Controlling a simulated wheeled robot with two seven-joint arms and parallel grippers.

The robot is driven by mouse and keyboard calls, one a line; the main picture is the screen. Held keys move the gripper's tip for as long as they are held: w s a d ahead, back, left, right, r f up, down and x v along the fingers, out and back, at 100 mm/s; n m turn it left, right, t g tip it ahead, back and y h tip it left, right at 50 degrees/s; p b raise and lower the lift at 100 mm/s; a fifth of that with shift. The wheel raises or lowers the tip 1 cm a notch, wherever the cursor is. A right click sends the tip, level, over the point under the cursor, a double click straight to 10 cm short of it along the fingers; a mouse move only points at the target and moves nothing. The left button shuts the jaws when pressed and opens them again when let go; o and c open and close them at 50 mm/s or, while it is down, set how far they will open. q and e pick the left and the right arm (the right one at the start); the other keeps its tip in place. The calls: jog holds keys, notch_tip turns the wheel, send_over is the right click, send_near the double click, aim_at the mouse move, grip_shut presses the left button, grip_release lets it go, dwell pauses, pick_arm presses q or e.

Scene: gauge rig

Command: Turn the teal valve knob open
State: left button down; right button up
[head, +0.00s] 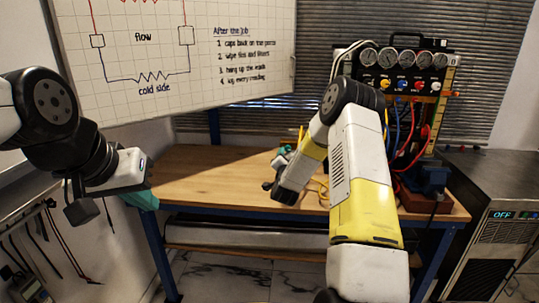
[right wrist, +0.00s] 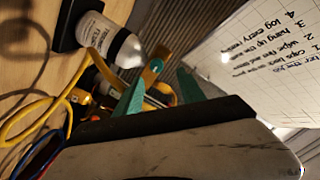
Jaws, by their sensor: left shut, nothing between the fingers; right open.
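The gauge rig (head: 405,105) stands at the back right of the bench, with a row of round gauges above a row of small coloured knobs. I cannot make out a teal knob among them; my right arm covers part of the rig's left side. My left gripper (head: 143,198) is shut and empty, pointing down at the bench's left end. My right gripper (head: 286,150) is low over the bench, left of the rig and apart from it, partly hidden by its own arm. In the right wrist view its teal fingers (right wrist: 162,88) are open, with nothing clearly held.
The wooden bench (head: 205,175) is clear on its left. A bottle (right wrist: 112,44), yellow cable (right wrist: 30,112) and cluttered small items lie near my right gripper. Red and blue hoses (head: 413,150) hang before the rig. A whiteboard (head: 180,100) hangs behind; a metal cabinet (head: 490,185) stands right.

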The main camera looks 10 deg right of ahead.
aim_at(288, 150)
jog(key=x, duration=0.7)
jog(key=shift+w+d+f, duration=0.15)
jog(key=shift+w+f, duration=0.05)
jog(key=shift+f, duration=0.15)
jog(key=shift+c, duration=0.2)
grip_shut()
